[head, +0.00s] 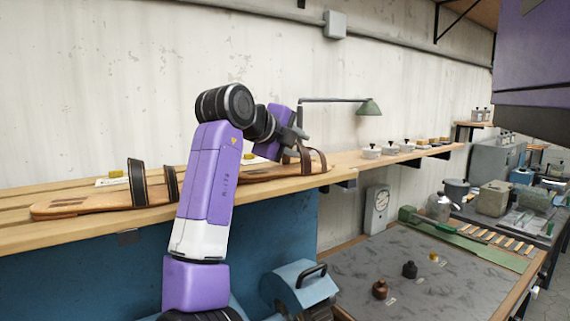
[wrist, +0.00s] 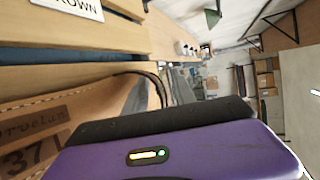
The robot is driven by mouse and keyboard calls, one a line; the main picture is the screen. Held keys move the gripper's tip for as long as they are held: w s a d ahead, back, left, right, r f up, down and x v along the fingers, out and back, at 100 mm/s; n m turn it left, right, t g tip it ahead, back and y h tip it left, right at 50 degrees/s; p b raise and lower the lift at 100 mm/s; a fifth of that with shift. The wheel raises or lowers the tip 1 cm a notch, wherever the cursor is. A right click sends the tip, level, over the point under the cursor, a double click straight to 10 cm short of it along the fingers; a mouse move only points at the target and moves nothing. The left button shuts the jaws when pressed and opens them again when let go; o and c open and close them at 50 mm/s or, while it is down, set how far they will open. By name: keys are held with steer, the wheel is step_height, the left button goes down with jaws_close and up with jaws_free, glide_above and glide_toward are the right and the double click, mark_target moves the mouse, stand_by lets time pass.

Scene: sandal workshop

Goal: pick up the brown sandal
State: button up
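The brown sandal (head: 270,173) lies on the wooden shelf, with a tan sole and brown straps; my arm hides part of it in the head view. In the wrist view its sole (wrist: 40,130) fills the lower left, with a stamped label reading 37, and a dark strap edge arcs beside it. My gripper (head: 298,139) is tilted down at the sandal's straps, at or very near them. In the wrist view my purple gripper body and a dark part cover the lower middle. The fingertips are small or hidden, so I cannot see whether they hold a strap.
Another tan sandal (head: 85,203) with black straps lies to the left on the shelf (head: 215,208). A card ending in "ROWN" (wrist: 70,8) is on the shelf. A green lamp (head: 369,107) and white pots (head: 371,152) stand to the right. A grey-topped workbench (head: 345,270) is below.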

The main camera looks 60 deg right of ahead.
steer(key=shift+d+f, duration=0.1)
steer(key=shift+d, duration=0.05)
jaws_close()
stand_by(1.4)
